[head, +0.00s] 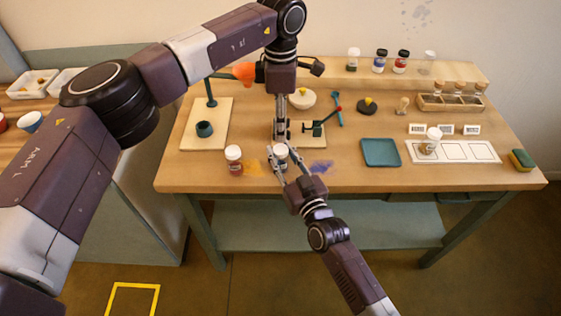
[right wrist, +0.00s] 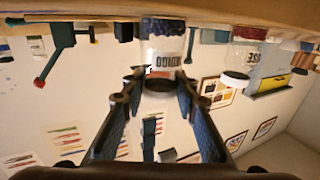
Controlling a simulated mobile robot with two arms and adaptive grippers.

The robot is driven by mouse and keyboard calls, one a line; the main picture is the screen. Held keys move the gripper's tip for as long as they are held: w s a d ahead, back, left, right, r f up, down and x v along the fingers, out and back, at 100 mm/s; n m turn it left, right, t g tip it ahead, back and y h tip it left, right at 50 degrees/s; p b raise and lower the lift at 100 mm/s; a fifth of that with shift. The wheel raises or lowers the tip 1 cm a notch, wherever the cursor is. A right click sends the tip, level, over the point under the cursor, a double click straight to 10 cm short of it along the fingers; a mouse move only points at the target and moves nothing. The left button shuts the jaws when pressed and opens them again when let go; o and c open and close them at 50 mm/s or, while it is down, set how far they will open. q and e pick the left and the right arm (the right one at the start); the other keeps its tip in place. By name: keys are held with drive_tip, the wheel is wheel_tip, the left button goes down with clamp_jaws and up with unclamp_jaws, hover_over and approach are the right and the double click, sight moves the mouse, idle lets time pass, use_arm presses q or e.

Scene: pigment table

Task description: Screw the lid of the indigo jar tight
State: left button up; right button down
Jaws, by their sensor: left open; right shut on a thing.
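The indigo jar (head: 281,151) stands near the front edge of the table, between the fingers of my right gripper (head: 284,158). In the right wrist view, which is upside down, the jar (right wrist: 165,52) shows its INDIGO label between the fingertips (right wrist: 160,88). That gripper is shut on the jar. A white band shows at the jar's top end; how tight the lid sits cannot be told. My left gripper (head: 280,137) points straight down just above the jar, open. Whether it touches the lid cannot be told.
A white-lidded jar (head: 234,160) stands close on the left, beside orange powder (head: 252,166). Blue powder (head: 321,167) lies to the right. A teal tray (head: 381,153) and a white marked mat (head: 478,151) with a jar (head: 431,139) are farther right. A stand (head: 307,134) is close behind.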

use_arm(q)
drive_tip(key=n, duration=0.5)
drive_tip(key=shift+d+n, duration=0.2)
drive_tip(key=shift+n, duration=0.2)
drive_tip(key=n, duration=0.5)
drive_tip(key=shift+d, duration=0.15)
drive_tip(key=n, duration=0.5)
drive_tip(key=shift+r, duration=0.1)
drive_tip(key=n, duration=0.5)
drive_tip(key=shift+n, duration=0.4)
drive_tip(key=n, duration=1.4)
drive_tip(key=shift+a, duration=0.2)
drive_tip(key=n, duration=0.5)
drive_tip(key=shift+a, duration=0.15)
